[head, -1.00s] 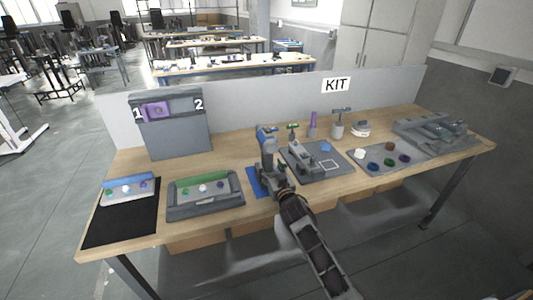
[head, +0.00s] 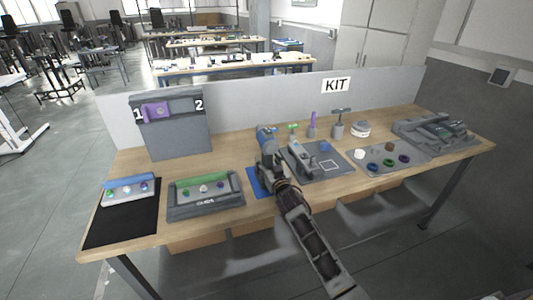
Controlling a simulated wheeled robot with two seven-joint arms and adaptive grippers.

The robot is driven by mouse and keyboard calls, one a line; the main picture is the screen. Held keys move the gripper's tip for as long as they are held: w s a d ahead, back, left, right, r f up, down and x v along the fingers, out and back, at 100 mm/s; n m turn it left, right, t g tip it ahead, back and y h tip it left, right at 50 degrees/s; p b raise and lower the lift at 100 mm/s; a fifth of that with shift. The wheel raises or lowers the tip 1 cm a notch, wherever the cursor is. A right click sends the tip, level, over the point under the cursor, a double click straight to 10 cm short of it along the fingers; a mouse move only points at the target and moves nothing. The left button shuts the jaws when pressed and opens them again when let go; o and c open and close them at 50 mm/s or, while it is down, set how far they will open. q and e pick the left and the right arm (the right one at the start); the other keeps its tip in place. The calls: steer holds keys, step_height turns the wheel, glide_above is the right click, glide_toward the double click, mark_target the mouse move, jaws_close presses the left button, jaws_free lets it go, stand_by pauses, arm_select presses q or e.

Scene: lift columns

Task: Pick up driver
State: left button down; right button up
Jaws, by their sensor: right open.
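What looks like the driver, a blue-and-grey upright tool (head: 265,140), stands near the middle of the table by a small blue mat (head: 256,183). My right gripper (head: 270,168) is at its lower part, coming in from the front right. The gripper is open. Its fingers blend with the grey of the tool, so I cannot tell whether they touch it or reach around it. My left gripper is not in view.
A grey panel (head: 178,137) marked 1 and 2 stands at the back left. A grey tray (head: 206,209) and a black mat (head: 119,229) lie left. A grey board (head: 333,170) lies close on the right, with several small parts beyond it. A KIT sign hangs behind.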

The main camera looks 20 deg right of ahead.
steer(key=shift+w, duration=0.9)
steer(key=shift+c, duration=0.4)
jaws_close()
steer(key=shift+r, duration=0.15)
